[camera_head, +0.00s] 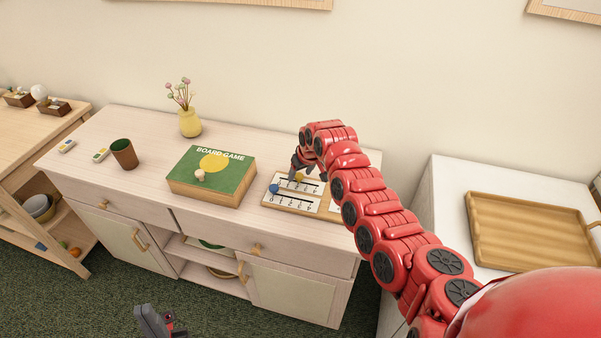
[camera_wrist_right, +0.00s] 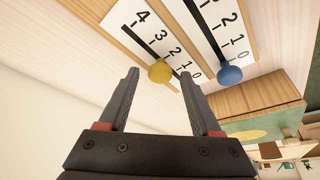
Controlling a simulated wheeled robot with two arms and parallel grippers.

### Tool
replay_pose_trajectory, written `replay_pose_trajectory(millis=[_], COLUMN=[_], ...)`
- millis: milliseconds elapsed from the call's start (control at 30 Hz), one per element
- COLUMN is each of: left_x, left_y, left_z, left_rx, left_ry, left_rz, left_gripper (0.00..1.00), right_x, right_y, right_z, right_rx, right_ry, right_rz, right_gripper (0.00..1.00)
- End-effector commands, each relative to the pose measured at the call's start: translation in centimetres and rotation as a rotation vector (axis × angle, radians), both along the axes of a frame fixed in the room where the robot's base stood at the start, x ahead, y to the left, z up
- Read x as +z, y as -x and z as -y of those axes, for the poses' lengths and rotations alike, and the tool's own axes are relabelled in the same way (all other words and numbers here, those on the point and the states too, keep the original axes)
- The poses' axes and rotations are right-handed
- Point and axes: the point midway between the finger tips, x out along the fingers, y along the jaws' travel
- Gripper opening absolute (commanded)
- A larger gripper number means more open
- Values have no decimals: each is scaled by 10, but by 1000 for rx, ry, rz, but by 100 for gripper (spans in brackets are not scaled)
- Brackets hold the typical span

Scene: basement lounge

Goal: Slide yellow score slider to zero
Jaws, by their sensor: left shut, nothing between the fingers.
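The score board (camera_head: 291,206) lies on the cabinet top and has two numbered white tracks. The yellow slider knob (camera_wrist_right: 160,71) sits partway along its track, near the low numbers; its exact mark is unclear. In the head view the yellow knob (camera_head: 299,176) is partly hidden by my right gripper (camera_head: 297,165). In the wrist view my right gripper (camera_wrist_right: 162,88) is open, with the yellow knob between and just beyond its fingertips, not clamped. The blue slider knob (camera_wrist_right: 230,74) is at the zero end of its track. My left gripper (camera_head: 160,322) is shut and empty, low before the cabinet.
A green board game box (camera_head: 212,177) with a pale pawn stands left of the score board. A brown cup (camera_head: 124,153) and yellow vase (camera_head: 190,122) stand farther left. A wooden tray (camera_head: 530,231) lies on the white unit at right. The wall is close behind.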

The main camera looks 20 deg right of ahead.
Motion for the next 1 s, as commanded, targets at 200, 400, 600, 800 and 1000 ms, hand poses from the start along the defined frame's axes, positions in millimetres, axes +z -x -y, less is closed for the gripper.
replay_pose_trajectory(millis=[200,400,600,800,1000], left_x=[0,0,0,0,0], left_y=[0,0,0,0,0], left_z=[0,0,0,0,0], left_rx=[0,0,0,0,0], left_ry=[0,0,0,0,0], left_rz=[0,0,0,0,0], left_gripper=[0,0,0,0,0], right_x=[0,0,1,1,1], right_y=[0,0,0,0,0], right_z=[0,0,0,0,0], right_rx=[0,0,0,0,0], right_ry=[0,0,0,1,1], right_rz=[0,1,1,1,1], right_gripper=[24,0,0,0,0])
